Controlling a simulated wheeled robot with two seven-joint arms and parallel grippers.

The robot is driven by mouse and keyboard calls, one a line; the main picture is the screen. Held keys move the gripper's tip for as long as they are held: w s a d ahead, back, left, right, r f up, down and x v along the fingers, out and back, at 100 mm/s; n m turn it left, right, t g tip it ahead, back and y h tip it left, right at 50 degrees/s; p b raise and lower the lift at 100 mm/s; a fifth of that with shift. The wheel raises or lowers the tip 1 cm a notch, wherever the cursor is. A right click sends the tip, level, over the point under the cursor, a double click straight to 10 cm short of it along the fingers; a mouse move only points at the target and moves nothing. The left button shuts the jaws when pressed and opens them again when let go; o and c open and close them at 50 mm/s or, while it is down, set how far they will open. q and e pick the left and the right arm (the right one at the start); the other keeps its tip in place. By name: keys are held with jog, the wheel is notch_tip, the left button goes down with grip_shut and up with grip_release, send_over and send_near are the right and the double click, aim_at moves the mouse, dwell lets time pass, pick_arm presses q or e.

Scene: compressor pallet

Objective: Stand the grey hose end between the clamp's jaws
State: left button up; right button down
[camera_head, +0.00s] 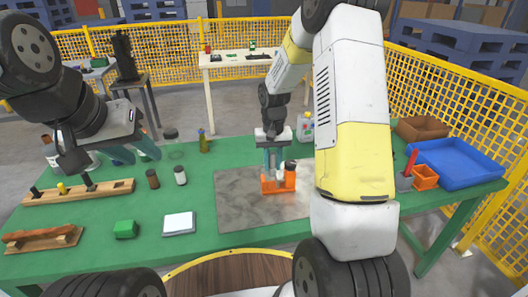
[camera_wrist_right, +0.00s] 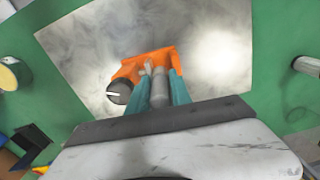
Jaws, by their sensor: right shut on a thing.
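The orange clamp (camera_head: 279,187) stands on a grey metal plate (camera_head: 235,205) on the green table; it also shows in the right wrist view (camera_wrist_right: 163,55), with a dark round knob (camera_wrist_right: 119,93) beside it. My right gripper (camera_head: 273,168) points down at the clamp. Its teal fingers are shut on the grey hose end (camera_wrist_right: 158,90), a grey cylinder. The hose end overlaps the clamp in the right wrist view; I cannot tell how deep it sits between the jaws. My left gripper (camera_head: 136,152) hangs over the table's left side, its teal fingers apart and empty.
A blue tray (camera_head: 455,165) and an orange bin (camera_head: 425,178) stand at the right. Bare table lies along the front.

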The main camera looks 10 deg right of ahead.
jog(key=shift+f, duration=0.4)
jog(key=c, duration=1.2)
grip_release()
jog(key=shift+o, duration=0.2)
jog(key=shift+r, duration=0.1)
notch_tip(320, 180, up, 13)
jog(key=shift+r, duration=0.1)
jog(key=s+a+r+t+y, duration=0.1)
jog(key=s+r+t, duration=0.2)
jog(key=s, duration=0.9)
jog(key=s+a+r+n+t+y, duration=0.1)
jog(key=s+r+t, duration=0.2)
jog(key=s+r, duration=0.6)
jog(key=s, duration=0.3)
jog(key=shift+r, duration=0.2)
jog(key=shift+a, duration=0.1)
